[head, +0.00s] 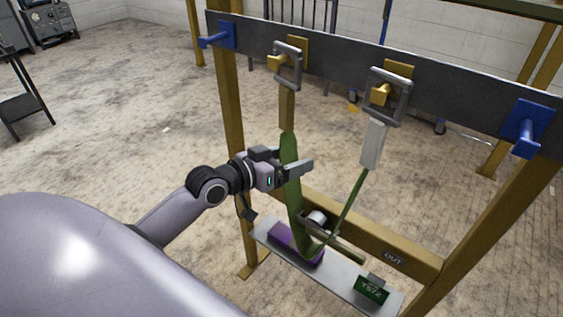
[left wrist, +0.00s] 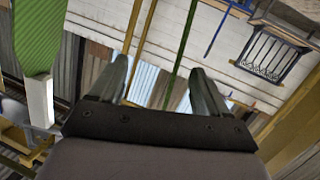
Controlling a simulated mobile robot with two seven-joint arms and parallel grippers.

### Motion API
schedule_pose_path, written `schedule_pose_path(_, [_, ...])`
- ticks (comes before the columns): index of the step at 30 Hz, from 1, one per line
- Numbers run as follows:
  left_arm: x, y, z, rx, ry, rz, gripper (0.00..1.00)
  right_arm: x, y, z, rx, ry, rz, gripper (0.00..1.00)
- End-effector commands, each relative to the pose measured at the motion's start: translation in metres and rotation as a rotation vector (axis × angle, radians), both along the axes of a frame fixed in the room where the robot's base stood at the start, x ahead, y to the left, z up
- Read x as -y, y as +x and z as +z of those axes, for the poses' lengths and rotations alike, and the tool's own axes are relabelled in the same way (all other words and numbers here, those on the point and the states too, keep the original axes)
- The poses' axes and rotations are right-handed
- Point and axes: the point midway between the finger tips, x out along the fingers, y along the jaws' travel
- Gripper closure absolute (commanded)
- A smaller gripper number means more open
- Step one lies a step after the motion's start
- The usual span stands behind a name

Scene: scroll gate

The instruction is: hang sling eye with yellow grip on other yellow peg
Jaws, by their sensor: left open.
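The sling eye with the yellow grip (head: 286,108) hangs by its grey metal eye (head: 278,72) on the left yellow peg (head: 274,63). A second eye (head: 402,101) with a pale grey grip (head: 372,145) hangs on the right yellow peg (head: 380,95). The green sling (head: 290,150) runs down from both grips to a low point. My left gripper (head: 300,172) is open at the left green strap, below the yellow grip. In the left wrist view, a thin green strap (left wrist: 182,52) shows between the open fingers; whether it lies inside the jaws is unclear. My right gripper is not in view.
Blue pegs stand at the left (head: 212,40) and right (head: 523,140) ends of the dark crossbar (head: 340,65). Yellow posts (head: 233,110) flank the gate. Below, a pale shelf (head: 335,283) holds a purple block (head: 290,240) and a green sign (head: 371,288).

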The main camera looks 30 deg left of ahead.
Motion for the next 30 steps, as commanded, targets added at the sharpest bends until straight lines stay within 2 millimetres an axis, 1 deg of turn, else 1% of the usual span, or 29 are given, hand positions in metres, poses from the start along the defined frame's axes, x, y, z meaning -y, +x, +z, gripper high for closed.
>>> schedule_pose_path(7, [-0.002, -0.025, 0.002, -0.003, 0.001, -0.001, 0.23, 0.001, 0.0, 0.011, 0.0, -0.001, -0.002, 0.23])
schedule_pose_path(30, [-0.008, -0.101, 0.001, -0.003, 0.001, 0.0, 0.23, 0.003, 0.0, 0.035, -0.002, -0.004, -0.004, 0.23])
